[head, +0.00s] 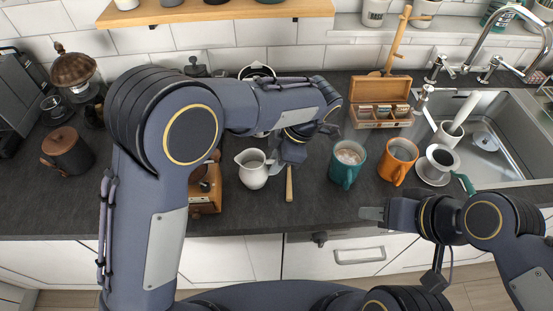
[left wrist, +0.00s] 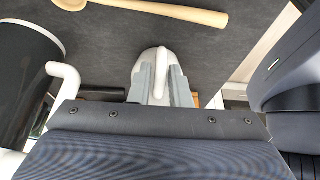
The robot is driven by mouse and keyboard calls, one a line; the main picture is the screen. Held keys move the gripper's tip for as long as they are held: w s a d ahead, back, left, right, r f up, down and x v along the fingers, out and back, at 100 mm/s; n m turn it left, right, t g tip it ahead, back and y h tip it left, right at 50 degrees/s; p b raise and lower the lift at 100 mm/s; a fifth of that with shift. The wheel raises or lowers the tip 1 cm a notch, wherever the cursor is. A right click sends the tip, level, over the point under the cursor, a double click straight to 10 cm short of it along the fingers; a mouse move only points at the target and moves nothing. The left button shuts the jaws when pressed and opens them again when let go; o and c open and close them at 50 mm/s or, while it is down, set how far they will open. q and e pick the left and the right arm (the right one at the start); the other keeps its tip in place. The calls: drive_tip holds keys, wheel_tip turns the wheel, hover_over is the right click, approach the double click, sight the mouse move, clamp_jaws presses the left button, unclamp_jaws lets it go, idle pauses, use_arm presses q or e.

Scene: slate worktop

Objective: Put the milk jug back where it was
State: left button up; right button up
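The white milk jug (head: 251,174) is upright at the middle of the worktop, its spout to the left; I cannot tell whether its base touches the worktop. My left gripper (head: 285,160) comes down at its right side. In the left wrist view the two fingers (left wrist: 163,82) lie close on either side of the jug's handle (left wrist: 162,60), and look shut on it. Part of the jug (left wrist: 151,56) shows behind the fingers. My right gripper (head: 368,213) is over the front edge of the worktop at the right, away from the jug, with nothing seen in it.
A wooden spoon (head: 289,184) lies just right of the jug. A wooden box-like device (head: 205,192) stands left. A teal mug (head: 345,170), an orange mug (head: 395,168) and a white cup (head: 440,158) stand right, before the sink. An open wooden box (head: 380,93) is behind.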

use_arm(q)
drive_tip(key=shift+o, duration=1.4)
drive_tip(key=shift+r, duration=0.15)
drive_tip(key=v, duration=1.2)
drive_tip(key=s+a+r+m+h, duration=0.1)
drive_tip(key=a+m, duration=0.1)
drive_tip(key=a, duration=0.4)
drive_tip(key=s+a+r+m+h, duration=0.1)
drive_tip(key=a+m+h, duration=0.1)
drive_tip(key=a, duration=0.4)
drive_tip(key=s+a+r+m+h, duration=0.1)
drive_tip(key=a+m+h, duration=0.1)
drive_tip(key=a, duration=0.5)
drive_tip(key=shift+s+a+m, duration=0.1)
drive_tip(key=shift+s+m, duration=0.15)
drive_tip(key=shift+m, duration=0.15)
drive_tip(key=s+a+f+m+t+h, duration=0.1)
drive_tip(key=s+a+f+m+t, duration=0.1)
drive_tip(key=s, duration=0.6)
drive_tip(key=s+a+f+m+t+h, duration=0.2)
drive_tip(key=s+a+f+m+t, duration=0.1)
drive_tip(key=s+a+m, duration=0.3)
drive_tip(key=shift+s+a+f+m+t, duration=0.3)
drive_tip(key=shift+s+a+f+m, duration=0.1)
drive_tip(key=shift+s+f+m, duration=0.5)
